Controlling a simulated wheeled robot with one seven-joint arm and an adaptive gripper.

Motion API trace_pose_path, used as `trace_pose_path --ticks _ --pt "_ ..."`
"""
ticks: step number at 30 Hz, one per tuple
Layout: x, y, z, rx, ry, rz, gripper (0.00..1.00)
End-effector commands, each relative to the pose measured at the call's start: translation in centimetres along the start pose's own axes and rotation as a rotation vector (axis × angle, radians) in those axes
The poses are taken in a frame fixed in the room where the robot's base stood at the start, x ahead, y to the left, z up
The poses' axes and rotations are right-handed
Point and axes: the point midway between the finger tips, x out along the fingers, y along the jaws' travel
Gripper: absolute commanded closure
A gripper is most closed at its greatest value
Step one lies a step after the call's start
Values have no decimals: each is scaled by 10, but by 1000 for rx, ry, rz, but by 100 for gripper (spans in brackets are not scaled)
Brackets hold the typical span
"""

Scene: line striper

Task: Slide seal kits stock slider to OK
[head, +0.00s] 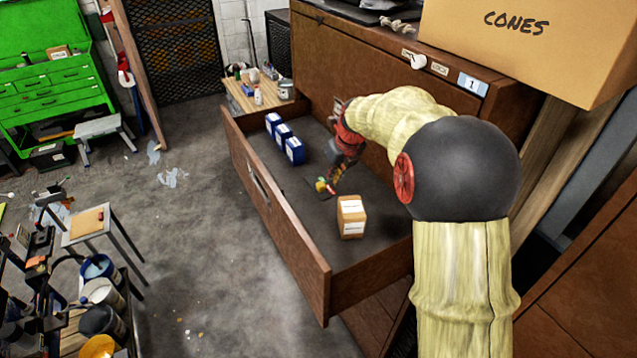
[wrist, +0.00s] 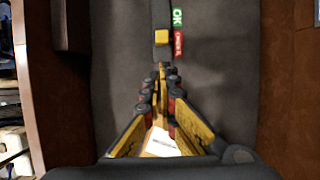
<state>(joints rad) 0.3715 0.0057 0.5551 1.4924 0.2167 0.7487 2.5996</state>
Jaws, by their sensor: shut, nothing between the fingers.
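The stock slider has a yellow knob (wrist: 162,37) on a dark track on the drawer floor. A green OK label (wrist: 178,18) and a red label (wrist: 178,46) lie to the right of the track. The knob is beside the upper end of the red label, just below the OK label in the wrist view. In the head view the yellow knob (head: 320,184) shows small near my fingertips. My gripper (wrist: 161,72) is shut and empty, its tips just below the knob in the wrist view. I cannot tell whether they touch it.
The drawer (head: 283,238) stands pulled open. Several blue containers (head: 283,135) stand at its far end, and a labelled cardboard box (head: 352,217) at the near end. The box also shows behind my fingers in the wrist view (wrist: 158,151). Drawer walls bound both sides.

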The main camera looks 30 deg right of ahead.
Motion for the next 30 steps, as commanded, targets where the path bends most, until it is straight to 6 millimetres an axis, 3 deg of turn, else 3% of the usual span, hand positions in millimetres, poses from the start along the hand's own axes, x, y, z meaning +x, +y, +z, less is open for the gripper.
trace_pose_path --ticks 13,30 --pt "7 0 0 3 1 1 100" --pt "91 0 0 3 1 1 100"
